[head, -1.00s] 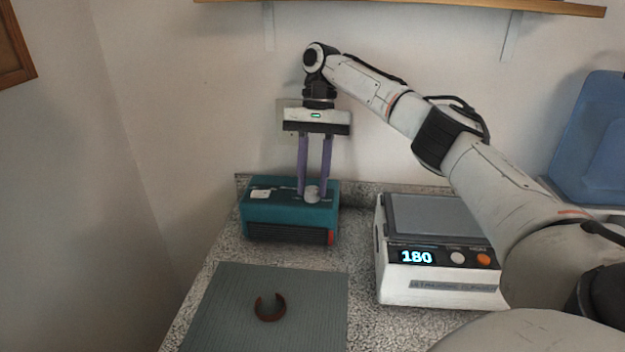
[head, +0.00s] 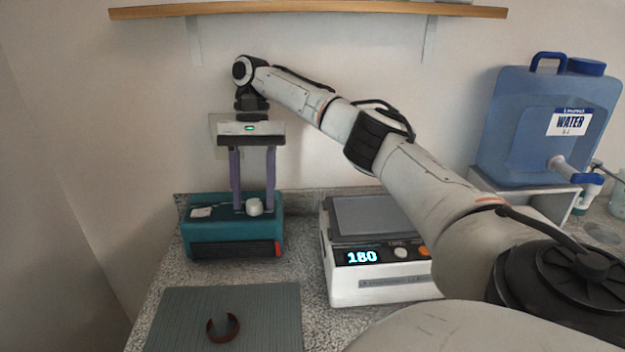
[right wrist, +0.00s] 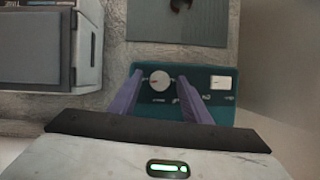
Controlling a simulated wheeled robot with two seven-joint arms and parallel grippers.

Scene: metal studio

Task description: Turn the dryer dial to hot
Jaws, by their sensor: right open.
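The dryer is a teal box (head: 205,235) with a dark front grille and a red patch at its right end, standing on the counter. Its round white dial (head: 254,207) is on top toward the right; it also shows in the right wrist view (right wrist: 160,80). My right gripper (head: 254,208) points straight down with its two purple fingers open, one on each side of the dial. In the right wrist view a gap shows between the dial and each fingertip (right wrist: 161,76). The dial's setting is too small to read. My left gripper is out of view.
A white scale-like device (head: 375,283) with a display reading 180 stands right of the dryer. A ribbed grey mat (head: 265,325) with a brown open ring (head: 223,327) lies in front. A blue water container (head: 525,130) is at right. A wooden shelf (head: 300,11) hangs above.

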